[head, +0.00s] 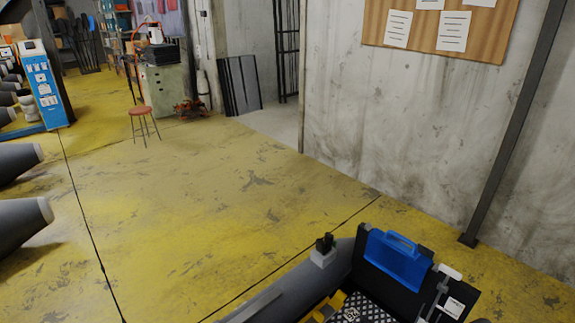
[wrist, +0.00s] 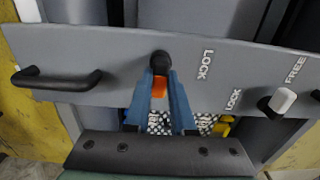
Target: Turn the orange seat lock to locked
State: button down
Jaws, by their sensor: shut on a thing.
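The orange seat lock (wrist: 160,86) shows in the wrist view as a short orange lever below a black round knob (wrist: 160,61) on a grey seat board. My gripper (wrist: 162,79) has blue fingers, which are shut on the orange lever from both sides and hide part of it. The lever points toward the bottom of the picture. The word LOCK (wrist: 206,64) is printed on the board to the right of the knob. I cannot make out the orange lock or my gripper in the head view.
On the same board are a black handle (wrist: 56,78) at left and a second lock with a white knob (wrist: 283,100) at right, marked LOCK and FREE. A dark padded edge (wrist: 155,155) lies below. In the head view, a grey boat (head: 295,290) stands on the yellow floor.

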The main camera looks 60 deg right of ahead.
jog(key=shift+n, duration=0.3)
jog(key=n, duration=0.1)
jog(key=n+p, duration=0.1)
jog(key=n, duration=0.1)
jog(key=shift+w+r+n, duration=0.1)
jog(key=shift+w+n, duration=0.15)
jog(key=shift+n, duration=0.05)
jog(key=n, duration=0.1)
jog(key=n+p, duration=0.1)
jog(key=n, duration=0.3)
jog(key=shift+w, duration=0.25)
jog(key=n, duration=0.3)
jog(key=n+p, duration=0.1)
jog(key=shift+w+a+n, duration=0.2)
jog(key=shift+a+n, duration=0.05)
jog(key=shift+n, duration=0.15)
jog(key=shift+a+n, duration=0.15)
jog(key=shift+n, duration=1.75)
jog(key=c, duration=0.8)
grip_release()
jog(key=shift+o, duration=0.2)
